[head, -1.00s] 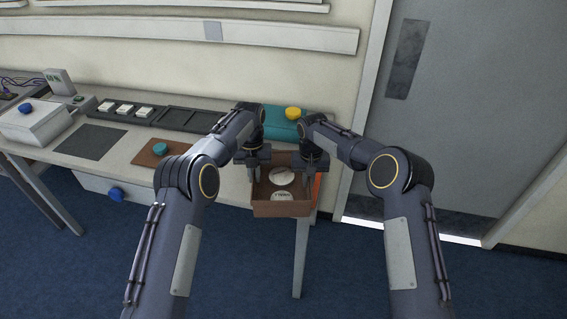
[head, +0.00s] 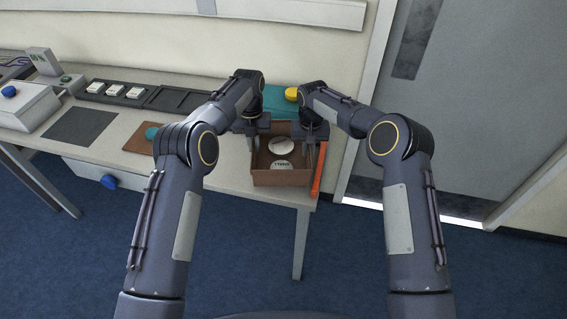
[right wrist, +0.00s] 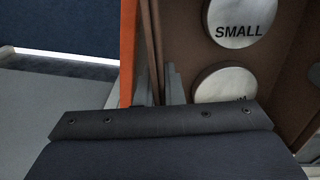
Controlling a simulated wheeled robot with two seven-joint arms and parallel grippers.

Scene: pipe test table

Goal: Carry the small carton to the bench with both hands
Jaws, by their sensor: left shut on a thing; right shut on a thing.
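The small carton (head: 282,178) is an open brown box at the right end of the bench (head: 225,170). It holds round white discs (head: 282,144); one reads "SMALL" in the right wrist view (right wrist: 240,22), and another is partly covered. My left gripper (head: 254,145) is shut on the carton's left wall. My right gripper (head: 311,148) is shut on its right wall, and the brown wall shows between the fingers in the right wrist view (right wrist: 155,60). The carton looks level. I cannot tell whether its bottom touches the bench top.
An orange strip (head: 319,172) runs just right of the carton. A teal case (head: 280,103) with a yellow knob (head: 292,94) lies behind it. A brown mat (head: 142,138) with a teal knob is to the left. A grey door (head: 460,110) stands at right.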

